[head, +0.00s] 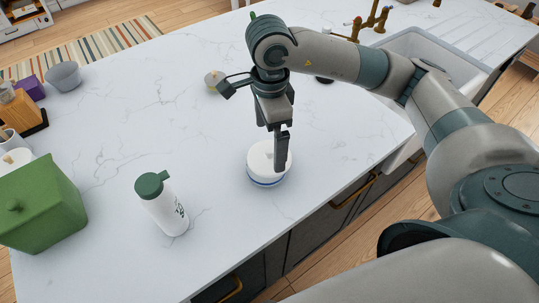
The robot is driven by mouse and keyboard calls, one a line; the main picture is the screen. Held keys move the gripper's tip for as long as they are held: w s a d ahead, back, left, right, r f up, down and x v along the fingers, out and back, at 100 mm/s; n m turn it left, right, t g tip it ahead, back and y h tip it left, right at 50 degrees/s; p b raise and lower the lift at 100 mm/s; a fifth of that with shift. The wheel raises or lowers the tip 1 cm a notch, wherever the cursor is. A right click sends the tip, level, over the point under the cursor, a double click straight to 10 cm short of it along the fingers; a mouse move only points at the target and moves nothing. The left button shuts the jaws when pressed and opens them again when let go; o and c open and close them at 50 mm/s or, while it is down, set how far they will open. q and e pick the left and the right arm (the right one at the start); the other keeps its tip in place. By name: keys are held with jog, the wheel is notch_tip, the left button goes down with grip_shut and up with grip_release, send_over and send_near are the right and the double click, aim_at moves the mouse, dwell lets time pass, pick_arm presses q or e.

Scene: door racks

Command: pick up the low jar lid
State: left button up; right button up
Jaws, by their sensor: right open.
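The low jar (266,183) is white with a blue band and stands on the marble counter near its front edge. Its white lid (260,156) is on top. My right gripper (281,164) points down over the right part of the lid and hides some of it. It is open. Its fingers overlap each other in this view, so I cannot tell whether they touch the lid. My left gripper is out of view.
A white bottle with a green cap (163,204) stands left of the jar. A green box (40,206), a grey bowl (65,76) and a purple box (31,87) are at the left. A sink (430,50) is at the back right. The counter's middle is clear.

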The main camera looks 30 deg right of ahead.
aim_at(270, 149)
jog(key=shift+w+f+p, duration=0.1)
jog(key=shift+f+p, duration=0.75)
jog(key=shift+p, duration=0.1)
notch_tip(270, 149, down, 2)
jog(key=shift+d+f+p, duration=0.1)
jog(key=shift+p, duration=0.5)
jog(key=shift+w+f, duration=0.1)
jog(key=shift+f, duration=0.55)
jog(key=shift+c, duration=0.3)
jog(key=c, duration=1)
jog(key=shift+o, duration=0.2)
